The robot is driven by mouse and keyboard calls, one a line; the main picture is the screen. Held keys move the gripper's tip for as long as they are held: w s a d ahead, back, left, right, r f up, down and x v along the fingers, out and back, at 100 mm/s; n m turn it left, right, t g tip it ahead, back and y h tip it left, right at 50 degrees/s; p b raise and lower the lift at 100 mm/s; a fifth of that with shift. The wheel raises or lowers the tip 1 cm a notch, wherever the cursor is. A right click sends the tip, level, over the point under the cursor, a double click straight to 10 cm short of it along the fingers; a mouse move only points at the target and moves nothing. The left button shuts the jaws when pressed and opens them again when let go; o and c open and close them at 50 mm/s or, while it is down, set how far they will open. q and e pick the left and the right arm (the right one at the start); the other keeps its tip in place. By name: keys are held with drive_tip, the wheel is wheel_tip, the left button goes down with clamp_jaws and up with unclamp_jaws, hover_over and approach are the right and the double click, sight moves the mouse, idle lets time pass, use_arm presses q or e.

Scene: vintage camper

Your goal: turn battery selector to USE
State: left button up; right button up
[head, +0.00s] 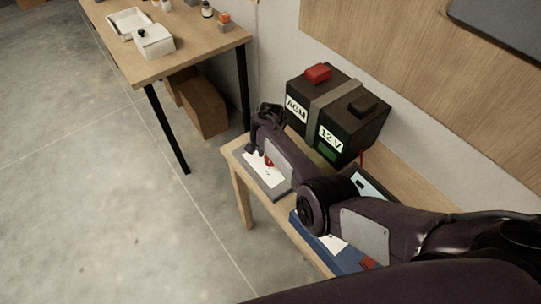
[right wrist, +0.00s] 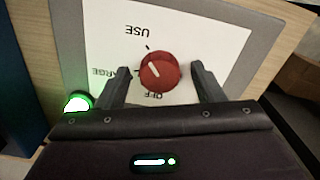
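The battery selector is a red round knob (right wrist: 160,72) on a white label plate (right wrist: 215,45) with a grey border. The label appears upside down in the right wrist view: USE above the knob, OFF below it, and a partly hidden word ending in "ARGE" to the left. A short white mark lies on the knob's upper-left part. My right gripper (right wrist: 161,84) is open, one finger on each side of the knob, with visible gaps. In the head view my right gripper (head: 266,120) is over the panel (head: 270,185), with the knob (head: 269,160) partly hidden. My left gripper is out of view.
A black battery box (head: 345,110) marked AGM and 12 V stands behind the panel on the wooden bench (head: 240,175). A blue item (head: 310,238) lies under my right arm. A glowing green light (right wrist: 78,102) is beside the left finger. Another table (head: 195,50) stands at upper left.

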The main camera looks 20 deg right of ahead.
wheel_tip(320, 180, up, 8)
drive_tip(key=shift+f+p, duration=0.1)
drive_tip(key=shift+p, duration=0.4)
idle(0.5)
